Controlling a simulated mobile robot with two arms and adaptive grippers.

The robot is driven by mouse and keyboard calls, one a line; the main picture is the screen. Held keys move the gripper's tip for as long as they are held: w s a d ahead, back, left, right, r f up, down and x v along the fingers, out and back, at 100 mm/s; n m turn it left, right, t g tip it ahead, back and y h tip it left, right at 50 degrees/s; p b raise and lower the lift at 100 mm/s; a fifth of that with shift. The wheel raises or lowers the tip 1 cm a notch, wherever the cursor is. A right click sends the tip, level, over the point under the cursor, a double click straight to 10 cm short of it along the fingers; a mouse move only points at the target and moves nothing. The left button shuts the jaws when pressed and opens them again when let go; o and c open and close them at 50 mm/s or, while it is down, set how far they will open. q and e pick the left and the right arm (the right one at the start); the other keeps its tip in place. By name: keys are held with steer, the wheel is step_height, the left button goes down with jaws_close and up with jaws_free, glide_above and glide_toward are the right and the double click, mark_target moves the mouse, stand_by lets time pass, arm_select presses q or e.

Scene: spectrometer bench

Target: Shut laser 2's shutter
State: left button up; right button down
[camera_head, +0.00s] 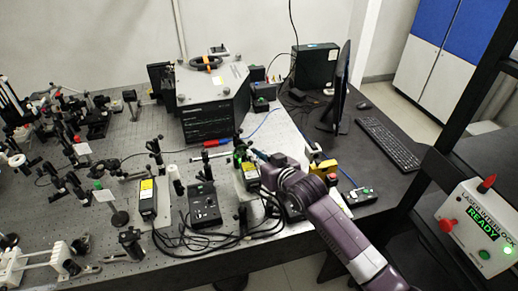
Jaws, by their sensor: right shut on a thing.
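The gripper is small and partly hidden by my own wrist. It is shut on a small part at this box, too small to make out. A second box with a yellow label (147,198) stands upright further left. I cannot read which one is laser 2, or tell how either shutter is set. My left gripper is not in view.
A black controller (205,204) with looped cables (235,233) lies left of my arm. A large grey instrument (213,101) stands behind. Optic posts crowd the bench (118,155) on the left. A keyboard (399,142) and a laser interlock box reading READY (480,228) are at right.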

steer(key=shift+s+a+n+h, duration=0.15)
steer(key=shift+a+n+h, duration=0.1)
steer(key=shift+n+h, duration=0.05)
steer(key=shift+f+p, duration=0.15)
steer(key=shift+p, duration=0.15)
steer(key=c, duration=2)
jaws_free()
steer(key=v, duration=1.2)
